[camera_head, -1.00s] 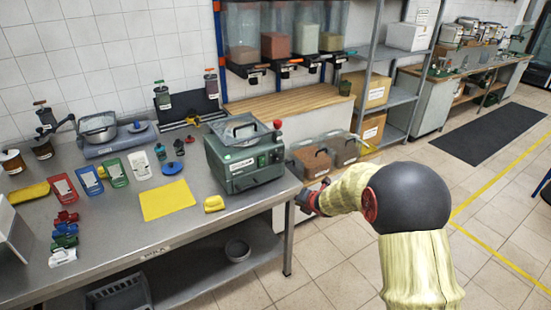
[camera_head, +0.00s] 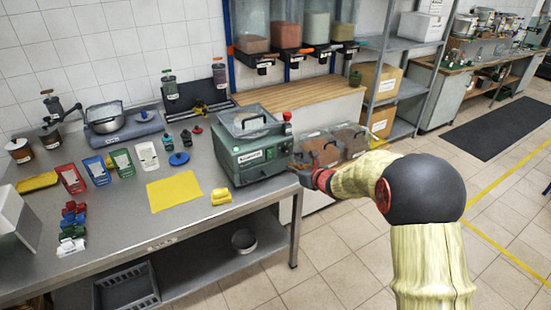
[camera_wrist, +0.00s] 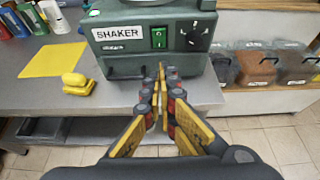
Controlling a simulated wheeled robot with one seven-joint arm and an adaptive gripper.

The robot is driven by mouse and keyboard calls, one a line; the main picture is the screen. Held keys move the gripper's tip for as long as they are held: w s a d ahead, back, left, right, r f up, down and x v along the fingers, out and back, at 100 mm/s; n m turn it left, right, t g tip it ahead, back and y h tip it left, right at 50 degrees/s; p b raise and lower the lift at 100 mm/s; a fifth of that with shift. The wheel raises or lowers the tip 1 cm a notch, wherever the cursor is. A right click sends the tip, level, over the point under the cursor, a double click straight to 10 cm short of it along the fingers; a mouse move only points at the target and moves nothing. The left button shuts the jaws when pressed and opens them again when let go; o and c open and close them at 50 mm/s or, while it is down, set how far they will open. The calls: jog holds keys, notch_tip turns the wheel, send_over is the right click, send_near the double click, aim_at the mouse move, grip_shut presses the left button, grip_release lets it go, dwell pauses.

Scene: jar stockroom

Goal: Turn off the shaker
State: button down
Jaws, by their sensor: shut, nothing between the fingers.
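The shaker (camera_head: 236,163) is a dark green box with a clear-lidded top and a red knob, standing at the right end of the steel table. In the wrist view its front panel shows a "SHAKER" label (camera_wrist: 118,33), a lit green rocker switch (camera_wrist: 158,38) and a black dial (camera_wrist: 195,38). My gripper (camera_wrist: 162,72) is shut and empty, its fingertips pointing at the panel just below the switch in the picture. Contact cannot be told. In the head view my gripper (camera_head: 305,173) is in front of the shaker's right side.
A yellow mat (camera_head: 174,194) and a yellow block (camera_head: 221,196) lie on the table (camera_head: 130,220) left of the shaker. Clear bins (camera_head: 330,143) stand to its right. Trays, jars and a scale (camera_head: 125,133) stand further left. The floor in front is clear.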

jog(key=b, duration=0.1)
send_near(271, 154)
notch_tip(271, 154, down, 4)
jog(key=w+a, duration=0.2)
jog(key=w+r, duration=0.1)
jog(key=w, duration=0.1)
jog(key=shift+w+a, duration=0.1)
jog(key=shift+a, duration=0.3)
jog(key=shift+w+a+r+b, duration=0.2)
jog(key=shift+w+a+b, duration=0.1)
jog(key=shift+w+b, duration=0.1)
jog(key=shift+r, duration=0.1)
